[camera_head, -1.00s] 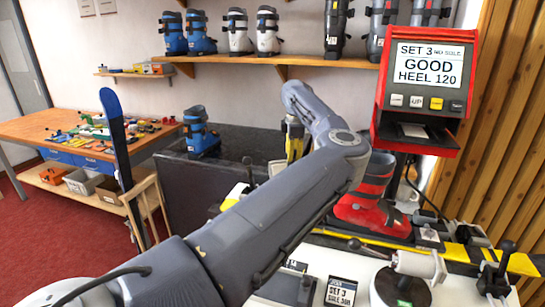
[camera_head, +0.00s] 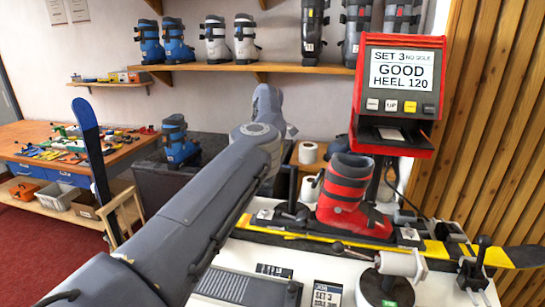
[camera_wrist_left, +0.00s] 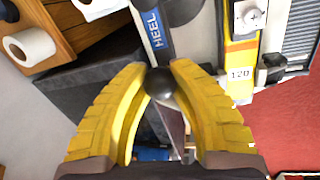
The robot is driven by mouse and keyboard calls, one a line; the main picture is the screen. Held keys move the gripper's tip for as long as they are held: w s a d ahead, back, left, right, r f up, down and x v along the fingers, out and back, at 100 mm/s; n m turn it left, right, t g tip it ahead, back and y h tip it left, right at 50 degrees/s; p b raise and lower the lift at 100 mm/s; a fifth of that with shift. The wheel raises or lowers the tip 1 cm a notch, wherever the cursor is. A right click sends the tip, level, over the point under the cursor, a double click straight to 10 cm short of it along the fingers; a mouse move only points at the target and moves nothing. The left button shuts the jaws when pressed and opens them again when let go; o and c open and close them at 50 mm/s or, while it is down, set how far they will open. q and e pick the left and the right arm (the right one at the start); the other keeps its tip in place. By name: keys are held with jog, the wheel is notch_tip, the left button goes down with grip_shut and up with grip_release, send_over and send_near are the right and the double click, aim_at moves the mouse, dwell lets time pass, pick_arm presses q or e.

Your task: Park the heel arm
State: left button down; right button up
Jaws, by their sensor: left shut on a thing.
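In the left wrist view, the heel arm (camera_wrist_left: 153,28) is a grey bar with a blue HEEL label and a round black knob (camera_wrist_left: 161,84) at its end. My left gripper (camera_wrist_left: 160,67) has its yellow fingers on both sides of this knob and is shut on it. In the head view my left arm hides the gripper and most of the heel arm. The red boot (camera_head: 345,190) stands upright on the bench's ski. The display (camera_head: 402,71) reads SET 3, NO SOLE, GOOD, HEEL 120. My right gripper is not in view.
White rolls (camera_head: 307,152) stand behind the boot. A blue boot (camera_head: 178,140) is on the dark bench at left. An upright blue ski (camera_head: 92,150) stands farther left.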

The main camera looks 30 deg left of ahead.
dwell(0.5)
pick_arm(q)
jog(key=c, duration=1)
grip_release()
notch_tip(320, 180, up, 12)
jog(key=s, duration=0.2)
jog(key=shift+s+f, duration=0.1)
